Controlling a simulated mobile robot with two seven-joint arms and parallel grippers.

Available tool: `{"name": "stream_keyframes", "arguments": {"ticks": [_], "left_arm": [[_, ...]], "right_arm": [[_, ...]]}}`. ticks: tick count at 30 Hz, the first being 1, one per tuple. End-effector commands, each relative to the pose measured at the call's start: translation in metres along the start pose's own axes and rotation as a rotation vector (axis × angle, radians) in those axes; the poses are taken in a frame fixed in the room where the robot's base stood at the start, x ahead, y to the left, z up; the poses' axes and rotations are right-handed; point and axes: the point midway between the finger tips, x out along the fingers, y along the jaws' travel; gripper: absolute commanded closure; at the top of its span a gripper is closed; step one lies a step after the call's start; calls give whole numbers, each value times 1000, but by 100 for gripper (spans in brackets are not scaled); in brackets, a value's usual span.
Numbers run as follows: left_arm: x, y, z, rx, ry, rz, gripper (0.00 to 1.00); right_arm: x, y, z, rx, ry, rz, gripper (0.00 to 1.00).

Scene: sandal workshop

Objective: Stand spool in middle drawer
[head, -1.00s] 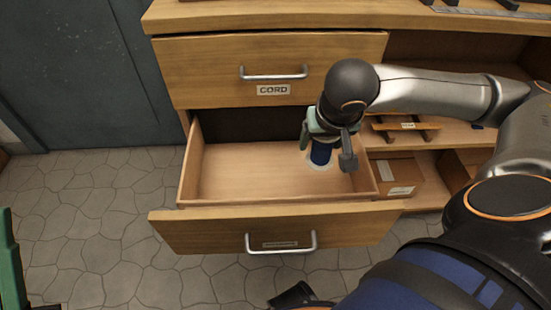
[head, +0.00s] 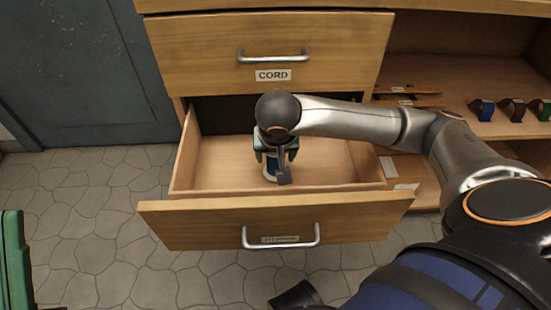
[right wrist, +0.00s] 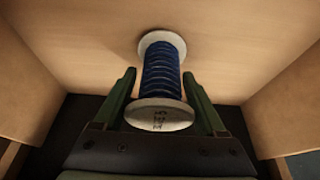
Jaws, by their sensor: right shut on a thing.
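The spool has blue thread and pale end discs. In the right wrist view the spool (right wrist: 162,75) is between my green fingers, its far disc towards the drawer floor. In the head view the spool (head: 270,172) is mostly hidden. My right gripper (head: 273,165) is shut on it, pointing down inside the open middle drawer (head: 215,165). The spool looks about upright, near the drawer's middle. I cannot tell whether its lower disc touches the floor. The rest of the drawer looks empty. My left gripper is not recognisable in view.
A closed drawer labelled CORD (head: 210,60) is just above. Open shelves (head: 450,80) at the right hold several small sandal-like items (head: 512,108). A green object (head: 15,260) is at the left edge.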

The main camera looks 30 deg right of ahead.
Motion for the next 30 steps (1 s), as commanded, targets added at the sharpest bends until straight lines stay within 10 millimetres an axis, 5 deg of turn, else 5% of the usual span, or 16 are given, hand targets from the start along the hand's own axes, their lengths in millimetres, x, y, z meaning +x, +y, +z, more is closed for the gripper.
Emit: {"name": "stream_keyframes", "arguments": {"ticks": [12, 13, 19, 30], "left_arm": [[-4, 2, 5, -4, -4, -8, 100], [-2, 2, 4, -4, -4, -8, 100], [-2, 1, 3, -3, -3, -8, 100], [2, -2, -2, -4, 0, -8, 100]], "right_arm": [[6, 0, 2, 1, 2, -2, 89], [5, 0, 1, 1, 2, -2, 23], [4, 0, 1, 1, 2, -2, 1], [-4, 0, -1, 0, 3, -3, 0]]}}
